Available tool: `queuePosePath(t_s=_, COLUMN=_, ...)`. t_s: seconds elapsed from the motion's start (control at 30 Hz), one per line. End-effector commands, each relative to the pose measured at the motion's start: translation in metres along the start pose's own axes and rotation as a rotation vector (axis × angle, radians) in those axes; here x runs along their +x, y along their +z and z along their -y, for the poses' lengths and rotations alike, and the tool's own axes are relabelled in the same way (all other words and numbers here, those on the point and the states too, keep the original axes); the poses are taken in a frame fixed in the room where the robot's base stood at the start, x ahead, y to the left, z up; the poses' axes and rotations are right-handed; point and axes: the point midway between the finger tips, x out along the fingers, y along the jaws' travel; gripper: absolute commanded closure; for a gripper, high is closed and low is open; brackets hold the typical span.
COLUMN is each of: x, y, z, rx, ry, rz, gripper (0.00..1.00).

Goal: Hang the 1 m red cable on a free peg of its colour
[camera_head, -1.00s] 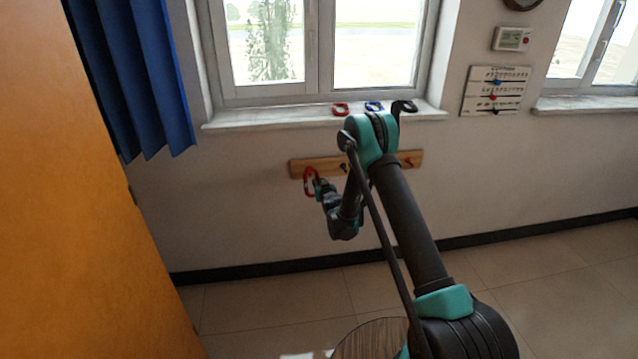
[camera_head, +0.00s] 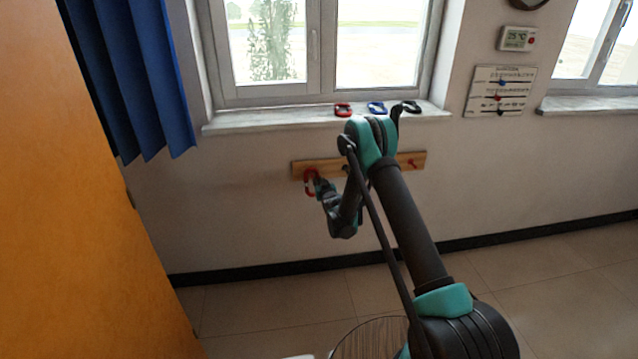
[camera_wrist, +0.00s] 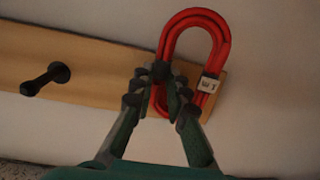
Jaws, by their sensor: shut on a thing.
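The red cable (camera_head: 306,186) is a looped coil in front of the left end of the wooden peg rail (camera_head: 379,164). A red peg (camera_head: 411,163) shows bare near the rail's right end. Whether a peg lies behind or inside the held coil cannot be told.
A black peg (camera_wrist: 46,78) stands bare on the rail beside the coil. Red (camera_head: 342,109), blue (camera_head: 376,107) and black (camera_head: 411,106) coils lie on the windowsill (camera_head: 270,121). An orange panel (camera_head: 90,220) stands at the left.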

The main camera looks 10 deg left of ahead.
Motion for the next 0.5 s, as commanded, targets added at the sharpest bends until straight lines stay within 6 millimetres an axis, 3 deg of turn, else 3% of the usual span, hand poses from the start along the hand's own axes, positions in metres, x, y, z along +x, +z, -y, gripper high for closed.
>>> queuePosePath(t_s=0.47, x=0.0001, y=0.0000, z=-0.0001, rx=0.000, ry=0.000, rz=0.000, gripper=1.00)
queuePosePath(t_s=0.5, x=0.0001, y=0.0000, z=-0.0001, rx=0.000, ry=0.000, rz=0.000, gripper=0.84)
